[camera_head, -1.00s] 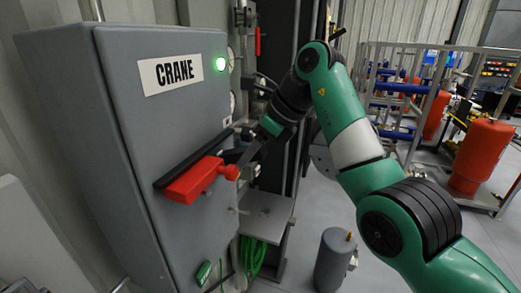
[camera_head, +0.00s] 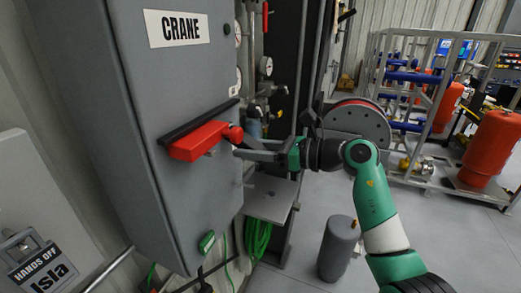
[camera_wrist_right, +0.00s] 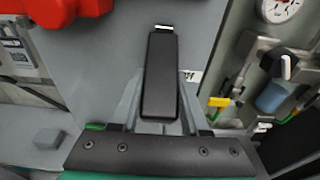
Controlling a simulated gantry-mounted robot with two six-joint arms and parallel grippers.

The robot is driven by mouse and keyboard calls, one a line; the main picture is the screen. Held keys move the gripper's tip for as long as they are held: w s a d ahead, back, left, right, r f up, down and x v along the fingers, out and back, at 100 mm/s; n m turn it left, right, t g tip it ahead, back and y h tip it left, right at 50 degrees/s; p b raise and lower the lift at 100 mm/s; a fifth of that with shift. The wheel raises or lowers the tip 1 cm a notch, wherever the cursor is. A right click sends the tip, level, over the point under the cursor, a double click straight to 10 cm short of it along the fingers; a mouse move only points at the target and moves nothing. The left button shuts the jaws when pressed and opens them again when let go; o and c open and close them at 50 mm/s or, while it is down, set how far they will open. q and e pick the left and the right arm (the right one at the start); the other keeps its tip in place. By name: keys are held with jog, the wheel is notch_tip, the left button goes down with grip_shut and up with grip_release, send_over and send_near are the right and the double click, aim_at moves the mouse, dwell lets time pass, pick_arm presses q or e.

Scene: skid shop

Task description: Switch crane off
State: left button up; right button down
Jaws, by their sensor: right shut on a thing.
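The grey cabinet labelled CRANE (camera_head: 180,28) stands at left in the head view. Its lamp (camera_head: 227,30) is dark. A red switch handle (camera_head: 195,143) with a round red end lies roughly level below a black bar on the cabinet's front. My left gripper is not in view.
Gauges and valves (camera_head: 264,68) stand right of the cabinet, above a small grey shelf (camera_head: 270,198) with a green hose (camera_head: 258,236). A grey cylinder (camera_head: 338,248) stands on the floor. A padlock tagged HANDS OFF Isla (camera_head: 42,265) is at lower left.

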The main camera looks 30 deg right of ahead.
jog(key=shift+w+a+f+t+y, duration=0.1)
jog(key=shift+f+t+y, duration=0.2)
jog(key=shift+t, duration=0.1)
jog(key=shift+b, duration=0.3)
jog(key=shift+c, duration=2)
grip_release()
jog(key=b+v, duration=0.2)
jog(key=v, duration=0.9)
jog(key=shift+d, duration=0.2)
